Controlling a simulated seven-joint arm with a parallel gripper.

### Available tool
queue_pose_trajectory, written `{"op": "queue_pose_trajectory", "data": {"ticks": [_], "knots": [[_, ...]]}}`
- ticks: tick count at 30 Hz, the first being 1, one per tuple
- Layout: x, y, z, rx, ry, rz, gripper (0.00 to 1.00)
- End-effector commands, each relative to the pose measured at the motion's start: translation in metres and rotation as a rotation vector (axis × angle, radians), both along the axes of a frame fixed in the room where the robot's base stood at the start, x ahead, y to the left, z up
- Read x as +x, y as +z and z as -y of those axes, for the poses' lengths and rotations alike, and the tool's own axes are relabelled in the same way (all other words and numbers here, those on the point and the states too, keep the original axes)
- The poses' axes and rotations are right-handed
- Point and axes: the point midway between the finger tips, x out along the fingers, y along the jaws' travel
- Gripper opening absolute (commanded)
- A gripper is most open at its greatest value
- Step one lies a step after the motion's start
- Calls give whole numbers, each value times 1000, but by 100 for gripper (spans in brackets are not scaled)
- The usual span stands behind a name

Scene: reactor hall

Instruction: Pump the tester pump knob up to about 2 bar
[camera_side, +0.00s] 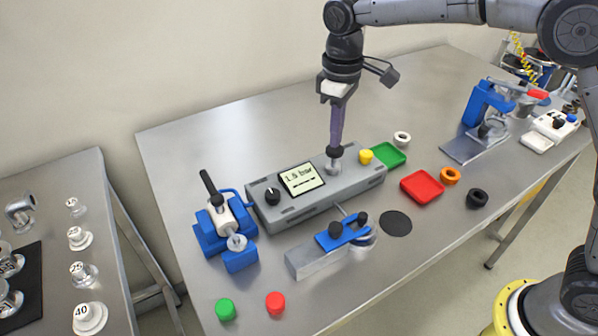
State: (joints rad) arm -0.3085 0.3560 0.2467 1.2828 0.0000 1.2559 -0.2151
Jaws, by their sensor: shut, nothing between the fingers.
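The grey tester box (318,203) lies on the steel table. Its display (302,178) reads 1.5 bar, with a smaller line below that I cannot read. The dark round pump knob (335,153) sits over a silvery collar on the right half of the box's top. My gripper (336,143) points down, shut and empty, with its tips at the top of this knob. I cannot tell whether they touch or press it. A black dial (272,196) with a white mark is on the box's left end.
A yellow knob (366,157) is on the box's right end, close to my gripper. Green (390,154) and red (422,186) trays lie to the right. A blue clamp fixture (240,259) stands left, and another blue-clamped fixture (318,262) in front. The table behind the box is clear.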

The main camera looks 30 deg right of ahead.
Motion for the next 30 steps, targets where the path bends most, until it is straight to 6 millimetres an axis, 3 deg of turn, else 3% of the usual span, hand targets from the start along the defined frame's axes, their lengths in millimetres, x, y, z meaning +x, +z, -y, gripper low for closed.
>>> {"op": "queue_pose_trajectory", "data": {"ticks": [30], "knots": [[0,-29,0,-1,0,-3,0]]}}
